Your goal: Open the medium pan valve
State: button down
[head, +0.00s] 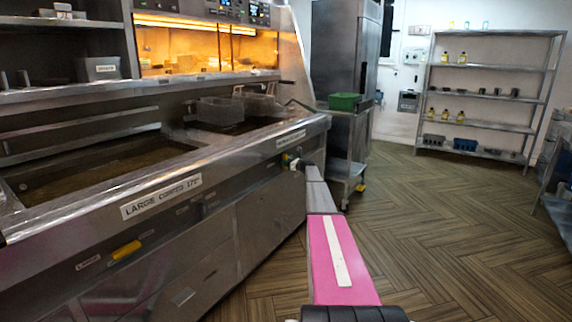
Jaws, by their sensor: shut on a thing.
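The frying range (240,150) runs along the left with two pans of dark oil. The nearer pan's label (161,196) reads "LARGE COPPER 175". A smaller label (290,138) sits on the front edge by the farther pan; its words are too small to read surely. My gripper (292,162) is at the range's front panel just below that label, shut on what appears to be the medium pan valve (286,158). Only a small yellowish bit of it shows; the rest is hidden by the gripper, and its angle cannot be told.
A yellow handle (126,250) sits on the front panel under the large pan. A steel trolley (350,150) with a green tray (345,101) stands beyond the range's end. Shelving (490,98) stands at the back wall. The wooden floor (450,230) on the right is clear.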

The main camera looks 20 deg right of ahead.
dwell(0.4)
jog(key=c, duration=1)
grip_release()
jog(key=shift+o, duration=0.2)
jog(key=v, duration=1.1)
